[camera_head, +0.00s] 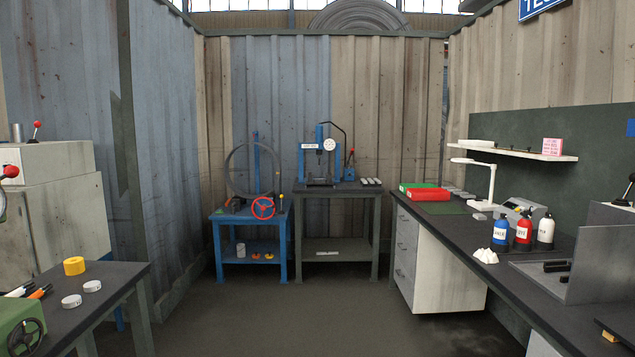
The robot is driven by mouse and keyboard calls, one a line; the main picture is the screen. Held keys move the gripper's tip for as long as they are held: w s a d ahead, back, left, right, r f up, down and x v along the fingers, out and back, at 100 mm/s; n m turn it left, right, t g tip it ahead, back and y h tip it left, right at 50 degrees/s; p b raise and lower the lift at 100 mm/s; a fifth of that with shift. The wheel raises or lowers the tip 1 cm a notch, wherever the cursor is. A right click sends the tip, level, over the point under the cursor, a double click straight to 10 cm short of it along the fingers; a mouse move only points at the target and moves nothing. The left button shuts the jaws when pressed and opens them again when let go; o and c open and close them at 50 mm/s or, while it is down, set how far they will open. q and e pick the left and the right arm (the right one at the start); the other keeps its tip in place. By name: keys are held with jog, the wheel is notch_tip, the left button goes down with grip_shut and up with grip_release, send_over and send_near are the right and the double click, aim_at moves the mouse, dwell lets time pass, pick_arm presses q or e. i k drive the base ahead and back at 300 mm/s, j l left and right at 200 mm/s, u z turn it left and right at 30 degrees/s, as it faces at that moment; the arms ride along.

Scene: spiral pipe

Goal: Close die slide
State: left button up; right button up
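No part stands out clearly as the die slide, so I cannot tell whether it is open or closed. A small blue press (320,160) with a round gauge stands on a dark table (338,190) at the back wall. A blue bench (250,225) left of it carries a large ring (231,168) and a red handwheel (263,208). A grey machine (50,200) with red-knobbed levers stands at the left edge. Neither of my grippers shows in the head view.
A dark workbench (470,240) runs along the right, with red, blue and white bottles (523,231), a lamp (482,180) and a red box (428,194). A left table (110,285) holds a yellow roll (74,265) and white rings. The floor (300,310) between is clear.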

aim_at(328, 181)
jog(key=i+z, duration=0.1)
jog(key=i, duration=4.75)
